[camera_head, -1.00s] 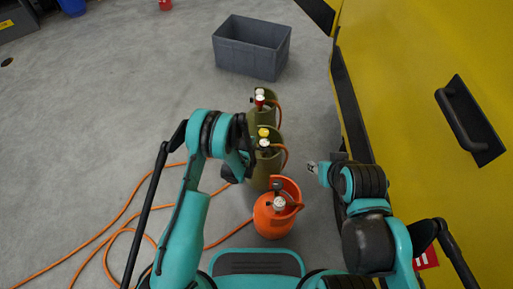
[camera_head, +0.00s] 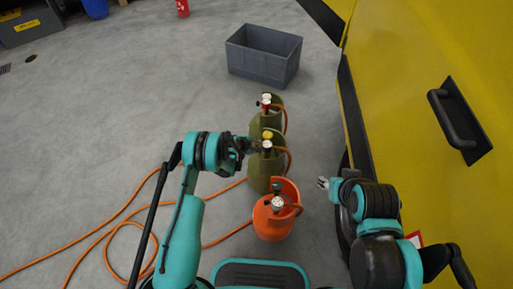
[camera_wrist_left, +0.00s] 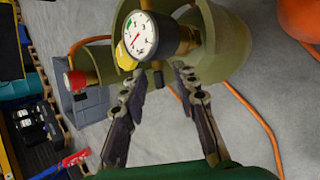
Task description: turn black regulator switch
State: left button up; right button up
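Three gas cylinders stand in a row: an orange one (camera_head: 268,222) nearest, an olive one (camera_head: 259,178) in the middle and another olive one (camera_head: 262,122) farthest. A small dark part (camera_head: 277,187) behind the orange cylinder's gauge (camera_head: 277,203) may be the black switch; it is too small to be sure. The middle cylinder has a yellow knob (camera_wrist_left: 124,55) and a white gauge (camera_wrist_left: 139,36). My left gripper (camera_wrist_left: 161,72) is open, its fingertips just short of that valve, with nothing between them. My right gripper (camera_head: 323,183) is right of the orange cylinder; its fingers are unclear.
A red knob (camera_wrist_left: 76,79) sits on the far cylinder. A grey crate (camera_head: 262,60) stands behind the row. An orange hose (camera_head: 115,220) loops over the floor at left. A yellow wall with a black handle (camera_head: 455,120) bounds the right side.

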pick_arm(q)
grip_shut()
jog(key=shift+s+t, duration=0.1)
jog(key=shift+t, duration=0.6)
grip_release()
jog(key=v, duration=0.7)
jog(key=shift+s, duration=0.15)
jog(key=shift+a+r, duration=0.1)
jog(key=shift+r, duration=0.05)
